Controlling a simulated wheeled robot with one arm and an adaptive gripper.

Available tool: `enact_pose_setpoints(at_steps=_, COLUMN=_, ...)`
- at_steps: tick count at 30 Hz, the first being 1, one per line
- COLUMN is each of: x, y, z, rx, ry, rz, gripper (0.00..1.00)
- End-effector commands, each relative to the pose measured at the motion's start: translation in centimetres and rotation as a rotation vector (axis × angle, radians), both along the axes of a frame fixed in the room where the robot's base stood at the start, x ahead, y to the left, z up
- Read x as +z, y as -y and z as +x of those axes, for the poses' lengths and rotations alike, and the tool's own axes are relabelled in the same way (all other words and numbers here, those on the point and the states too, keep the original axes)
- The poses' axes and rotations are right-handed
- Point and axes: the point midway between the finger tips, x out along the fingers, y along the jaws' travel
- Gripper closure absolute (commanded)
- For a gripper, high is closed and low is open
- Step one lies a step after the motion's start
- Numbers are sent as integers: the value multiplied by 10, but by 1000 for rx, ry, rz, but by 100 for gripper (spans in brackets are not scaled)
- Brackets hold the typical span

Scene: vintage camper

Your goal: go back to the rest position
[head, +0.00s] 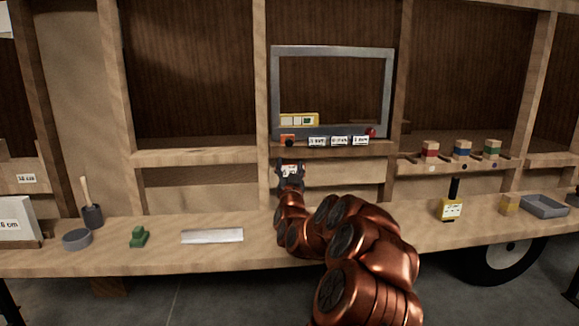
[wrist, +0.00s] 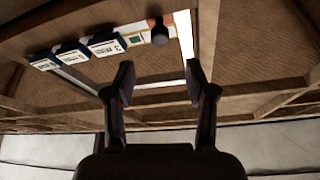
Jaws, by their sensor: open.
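My copper-coloured arm reaches forward over the workbench in the head view. My gripper (head: 289,168) is in front of the wall, just below the lower left part of a grey metal frame (head: 332,49). In the wrist view my gripper (wrist: 159,80) has its two dark fingers wide apart, with nothing between them. Beyond the fingertips a dark rounded knob (wrist: 160,33) and a pale yellow panel with a green patch (wrist: 134,40) show.
The bench (head: 270,250) holds a green block (head: 139,237), a metal plate (head: 212,236), a grey round dish (head: 77,239), a yellow labelled block (head: 451,208) and a grey tray (head: 544,206). Several coloured blocks, including a red one (head: 430,150), sit on a right shelf.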

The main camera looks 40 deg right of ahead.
Motion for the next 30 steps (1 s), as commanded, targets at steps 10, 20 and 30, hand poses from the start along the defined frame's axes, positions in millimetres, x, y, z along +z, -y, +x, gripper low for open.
enact_pose_setpoints(at_steps=10, x=0, y=0, z=0, rx=0, ry=0, rz=0, gripper=45)
enact_pose_setpoints(at_steps=20, x=-8, y=-55, z=25, rx=132, ry=-118, rz=58, gripper=45)
enact_pose_setpoints(at_steps=30, x=-62, y=-225, z=31, rx=471, ry=-545, rz=187, gripper=45)
